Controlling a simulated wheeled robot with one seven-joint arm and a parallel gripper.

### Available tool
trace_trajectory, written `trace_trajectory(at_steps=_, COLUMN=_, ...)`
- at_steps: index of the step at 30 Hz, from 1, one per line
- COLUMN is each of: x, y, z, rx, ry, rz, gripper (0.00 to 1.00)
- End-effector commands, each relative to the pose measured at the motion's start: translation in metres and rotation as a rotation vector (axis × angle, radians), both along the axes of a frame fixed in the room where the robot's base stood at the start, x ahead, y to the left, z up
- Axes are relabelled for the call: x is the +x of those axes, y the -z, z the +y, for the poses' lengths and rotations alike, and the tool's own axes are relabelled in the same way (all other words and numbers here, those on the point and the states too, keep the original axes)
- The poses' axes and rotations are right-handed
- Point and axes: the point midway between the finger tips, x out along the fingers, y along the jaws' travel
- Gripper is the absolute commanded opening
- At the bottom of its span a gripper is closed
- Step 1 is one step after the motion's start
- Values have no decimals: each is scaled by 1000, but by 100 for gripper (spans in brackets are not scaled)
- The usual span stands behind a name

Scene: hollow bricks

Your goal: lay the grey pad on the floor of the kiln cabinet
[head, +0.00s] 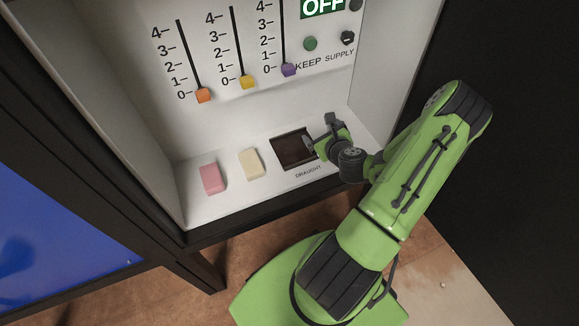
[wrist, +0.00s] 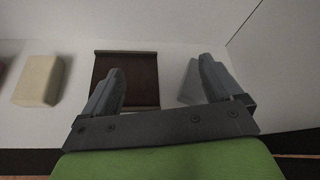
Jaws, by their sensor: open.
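My gripper (head: 321,132) is open over the right part of the white cabinet's floor (head: 232,203). Its two fingers stand wide apart in the wrist view (wrist: 160,68). A grey shape, which looks like the grey pad (wrist: 188,86), lies on the white surface between the fingers, close beside the right finger and partly hidden by it. Whether the finger touches it I cannot tell. In the head view my gripper hides that spot. A dark brown square panel (head: 293,149), marked DRAUGHT, lies just left of my gripper; it also shows behind the left finger (wrist: 140,75).
A cream block (head: 250,164) and a pink block (head: 212,178) lie left of the brown panel. The back panel has orange (head: 204,95), yellow (head: 247,82) and purple (head: 289,70) sliders, near 0, and an OFF display (head: 322,8). The cabinet's side walls bound the space.

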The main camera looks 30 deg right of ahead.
Motion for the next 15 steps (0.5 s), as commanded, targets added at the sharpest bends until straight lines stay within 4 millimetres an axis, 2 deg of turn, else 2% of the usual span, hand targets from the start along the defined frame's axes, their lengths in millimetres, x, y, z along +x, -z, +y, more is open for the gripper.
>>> trace_trajectory(at_steps=1, x=22, y=-20, z=26, rx=-145, ry=-194, rz=44, gripper=93)
trace_trajectory(at_steps=3, x=40, y=-38, z=67, rx=-350, ry=-478, rz=122, gripper=93)
trace_trajectory(at_steps=7, x=50, y=-68, z=144, rx=-752, ry=-993, rz=258, gripper=93)
trace_trajectory(at_steps=9, x=42, y=-84, z=179, rx=-969, ry=-1247, rz=329, gripper=93)
trace_trajectory(at_steps=11, x=30, y=-100, z=204, rx=-1152, ry=-1440, rz=387, gripper=93)
trace_trajectory(at_steps=15, x=-14, y=-146, z=244, rx=-1554, ry=-1796, rz=504, gripper=93)
